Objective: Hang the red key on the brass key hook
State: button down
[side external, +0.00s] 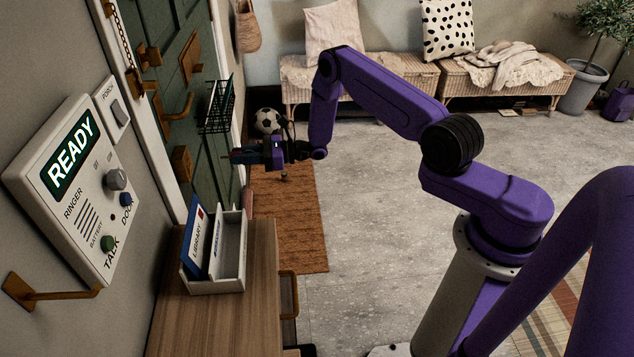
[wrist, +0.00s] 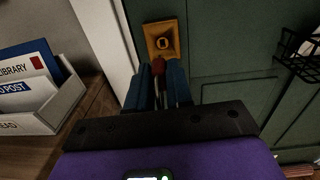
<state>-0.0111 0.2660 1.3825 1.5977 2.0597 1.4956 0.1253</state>
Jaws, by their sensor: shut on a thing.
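The red key (wrist: 157,63) shows in the wrist view as a small red piece at my fingertips, with a thin grey part running back between the fingers. My gripper (wrist: 158,80) is shut on it. In the side external view my gripper (side external: 234,157) points left toward the green door, with a gap to it; the key is too small to make out there. A brass hook (side external: 60,295) sticks out of the wall at lower left, below the intercom, well away from my gripper; it looks bare. The wrist view does not show this hook.
A brass plate (wrist: 164,40) with a dark-edged centre sits on the green door (side external: 205,130) ahead of the key. A black wire basket (side external: 216,108) hangs near my gripper. A letter rack (side external: 230,275) stands on the wooden cabinet (side external: 215,320). The intercom (side external: 75,185) is above the hook.

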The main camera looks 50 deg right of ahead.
jog(key=s+d+r+m+t+h, duration=0.1)
jog(key=s+r, duration=0.4)
jog(key=s, duration=0.5)
jog(key=s+d+r+m+t+h, duration=0.2)
jog(key=s+r, duration=0.4)
jog(key=s, duration=0.3)
jog(key=shift+s+d+r+m+t+h, duration=0.3)
jog(key=shift+d+h, duration=0.4)
jog(key=shift+d, duration=0.6)
notch_tip(320, 180, up, 10)
jog(key=w+m+t+h, duration=0.1)
jog(key=w+m+h, duration=0.1)
jog(key=h, duration=0.1)
jog(key=shift+f+h, duration=0.2)
jog(key=shift+h, duration=0.1)
dwell(1.2)
